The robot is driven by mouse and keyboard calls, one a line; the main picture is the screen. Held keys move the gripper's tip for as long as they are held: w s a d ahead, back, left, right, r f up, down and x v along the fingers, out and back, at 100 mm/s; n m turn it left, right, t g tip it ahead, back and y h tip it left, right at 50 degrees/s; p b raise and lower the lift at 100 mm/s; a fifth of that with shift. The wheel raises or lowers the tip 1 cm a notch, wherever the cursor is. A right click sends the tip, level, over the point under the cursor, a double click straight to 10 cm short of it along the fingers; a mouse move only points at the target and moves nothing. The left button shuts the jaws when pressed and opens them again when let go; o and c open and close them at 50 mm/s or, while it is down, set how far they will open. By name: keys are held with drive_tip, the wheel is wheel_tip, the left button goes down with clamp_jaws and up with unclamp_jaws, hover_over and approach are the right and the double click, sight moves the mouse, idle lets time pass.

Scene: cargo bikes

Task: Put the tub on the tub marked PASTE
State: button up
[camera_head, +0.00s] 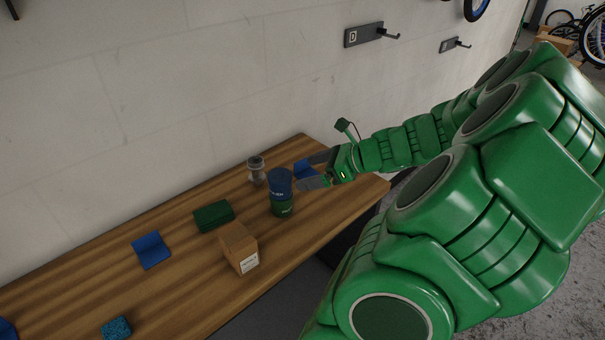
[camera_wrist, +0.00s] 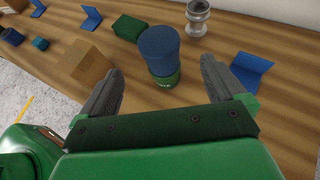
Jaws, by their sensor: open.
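A blue tub (camera_head: 280,181) sits on top of a green tub (camera_head: 282,206) on the wooden table, the two forming a short stack. In the wrist view the blue tub (camera_wrist: 159,48) looks a little off-centre on the green tub (camera_wrist: 166,79). Light lettering shows on the green tub, but I read only part of it. My gripper (camera_head: 316,172) is right of the stack, its fingers open and pointing towards it. In the wrist view my gripper (camera_wrist: 163,84) has its fingers apart on either side of the stack, with nothing held.
A grey metal fitting (camera_head: 256,170) stands behind the stack. A green box (camera_head: 213,216), a cardboard box (camera_head: 238,247) and a blue bracket (camera_head: 151,250) are to the left. Another blue bracket (camera_wrist: 251,70) lies right of the stack. The wall runs along the back edge.

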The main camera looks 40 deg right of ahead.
drive_tip(key=shift+s+r, duration=0.1)
drive_tip(key=shift+s, duration=0.05)
drive_tip(key=a+n+g, duration=0.2)
drive_tip(key=a+n, duration=0.2)
drive_tip(key=a, duration=0.4)
drive_tip(key=s+a+r+n+g+y, duration=0.1)
drive_tip(key=a+n+g, duration=0.2)
drive_tip(key=a+n, duration=0.2)
drive_tip(key=a+n+g, duration=0.3)
drive_tip(key=a+n, duration=0.2)
drive_tip(key=a, duration=0.6)
drive_tip(key=shift+s+a+r, duration=0.1)
drive_tip(key=shift+s+r, duration=0.2)
drive_tip(key=shift+s, duration=0.1)
drive_tip(key=s+a+n+g+h, duration=0.2)
drive_tip(key=s+a+n+h, duration=0.1)
drive_tip(key=s+n, duration=0.5)
drive_tip(key=s+a+r+n+g+h, duration=0.1)
drive_tip(key=s+a+n+g+h, duration=0.1)
drive_tip(key=s+a+n+h, duration=0.2)
drive_tip(key=s+n, duration=0.3)
drive_tip(key=s, duration=0.1)
drive_tip(key=shift+s+r+n, duration=0.2)
drive_tip(key=shift+s+n, duration=0.05)
drive_tip(key=shift+n, duration=0.15)
